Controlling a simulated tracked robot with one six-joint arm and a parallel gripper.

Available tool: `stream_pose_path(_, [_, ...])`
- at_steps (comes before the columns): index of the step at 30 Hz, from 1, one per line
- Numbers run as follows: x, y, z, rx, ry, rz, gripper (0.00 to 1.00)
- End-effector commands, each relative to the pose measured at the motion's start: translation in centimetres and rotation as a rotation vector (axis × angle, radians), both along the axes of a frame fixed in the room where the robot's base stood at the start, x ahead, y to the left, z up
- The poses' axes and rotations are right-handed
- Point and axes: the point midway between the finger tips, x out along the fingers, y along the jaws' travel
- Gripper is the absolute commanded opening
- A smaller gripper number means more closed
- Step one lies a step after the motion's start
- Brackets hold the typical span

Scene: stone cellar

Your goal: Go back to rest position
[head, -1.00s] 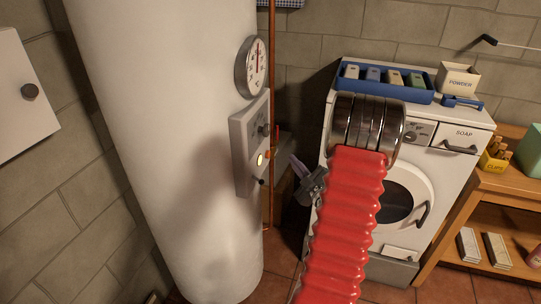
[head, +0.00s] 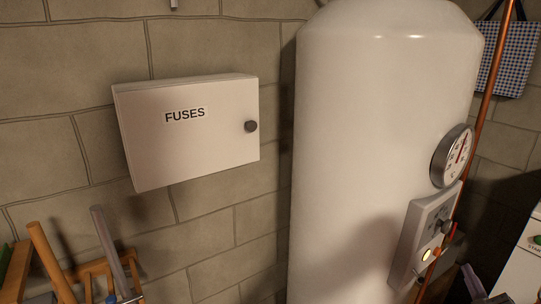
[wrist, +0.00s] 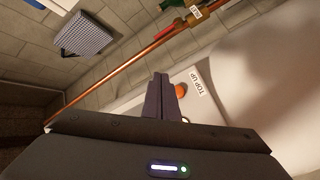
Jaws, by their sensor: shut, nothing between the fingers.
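My gripper (wrist: 164,98) shows in the wrist view with its dark fingers together and nothing between them. Its finger tips also show small and dark at the lower right of the head view (head: 471,282), right of the boiler's control panel (head: 425,240). The panel has a lit yellow lamp and dark knobs. In the wrist view an orange button (wrist: 181,90) and a TOP UP label (wrist: 198,82) are just right of the fingers. I cannot tell whether the fingers touch anything. Most of my arm is out of the head view.
The white boiler (head: 375,150) with its gauge (head: 452,156) stands close by. A copper pipe (head: 491,85) runs beside it. A FUSES box (head: 190,135) hangs on the wall. Tool handles (head: 55,265) stand lower left. A checked bag (head: 507,55) hangs upper right.

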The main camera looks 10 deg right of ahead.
Motion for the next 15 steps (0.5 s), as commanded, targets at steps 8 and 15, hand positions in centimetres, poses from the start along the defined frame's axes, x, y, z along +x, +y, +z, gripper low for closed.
stream_pose_path(8, [-0.6, -1.2, -3.9, 0.132, 0.109, -0.053, 0.00])
stream_pose_path(15, [-3.2, -2.4, -10.0, 0.337, 0.277, -0.186, 0.00])
